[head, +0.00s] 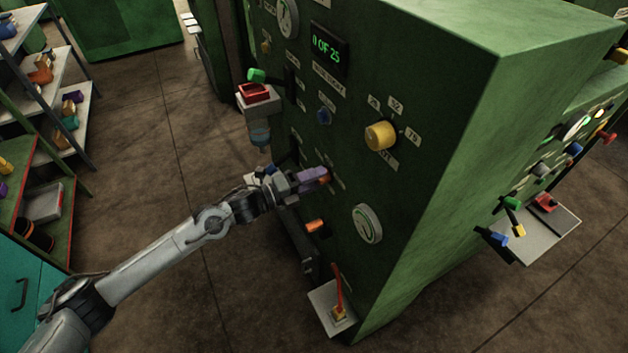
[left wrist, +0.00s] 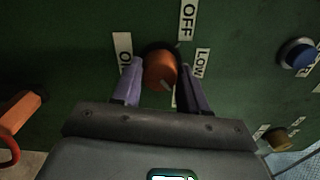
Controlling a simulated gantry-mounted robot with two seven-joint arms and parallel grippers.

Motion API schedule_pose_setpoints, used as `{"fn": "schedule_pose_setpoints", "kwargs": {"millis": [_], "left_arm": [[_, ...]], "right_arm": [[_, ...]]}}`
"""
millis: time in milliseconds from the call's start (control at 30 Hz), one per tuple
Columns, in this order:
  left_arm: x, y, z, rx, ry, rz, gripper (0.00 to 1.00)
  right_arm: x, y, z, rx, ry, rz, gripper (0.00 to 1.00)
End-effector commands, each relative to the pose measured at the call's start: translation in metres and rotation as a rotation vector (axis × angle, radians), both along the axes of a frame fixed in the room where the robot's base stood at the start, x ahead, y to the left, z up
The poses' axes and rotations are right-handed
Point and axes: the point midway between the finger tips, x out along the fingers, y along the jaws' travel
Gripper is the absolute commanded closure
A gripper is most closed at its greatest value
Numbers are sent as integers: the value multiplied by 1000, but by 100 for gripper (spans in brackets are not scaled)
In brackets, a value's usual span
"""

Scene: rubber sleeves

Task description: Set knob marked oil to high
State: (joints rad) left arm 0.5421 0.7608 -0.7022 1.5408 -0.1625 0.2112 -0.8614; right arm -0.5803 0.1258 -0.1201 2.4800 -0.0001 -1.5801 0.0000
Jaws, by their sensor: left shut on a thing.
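The orange knob (left wrist: 160,70) sits on the green machine panel in the left wrist view. A label on its left (left wrist: 122,50) starts with O; the rest is hidden by my finger. An OFF label (left wrist: 187,20) is above right and a LOW label (left wrist: 201,62) is to the right. A pale strip shows below the knob, mostly hidden. A light mark shows on the knob's lower part. My left gripper (left wrist: 160,78), with purple fingers on either side of the knob, is shut on it. In the head view my left gripper (head: 322,175) reaches the panel from the left.
A red-topped dispenser (head: 254,94) juts out above my left arm.

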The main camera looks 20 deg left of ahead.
Motion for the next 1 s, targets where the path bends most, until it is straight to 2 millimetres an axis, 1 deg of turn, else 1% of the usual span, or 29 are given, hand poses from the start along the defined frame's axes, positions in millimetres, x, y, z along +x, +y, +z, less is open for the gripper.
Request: {"fn": "schedule_pose_setpoints", "kwargs": {"millis": [467,500,667,1000], "left_arm": [[0,0,0,13,-12,0,88],[0,0,0,13,-12,0,56],[0,0,0,13,-11,0,32],[-2,2,0,13,-10,0,32]], "right_arm": [[0,2,-1,9,0,-6,100],[0,2,-1,9,0,-6,100],[0,2,-1,9,0,-6,100],[0,1,0,7,0,-4,100]]}}
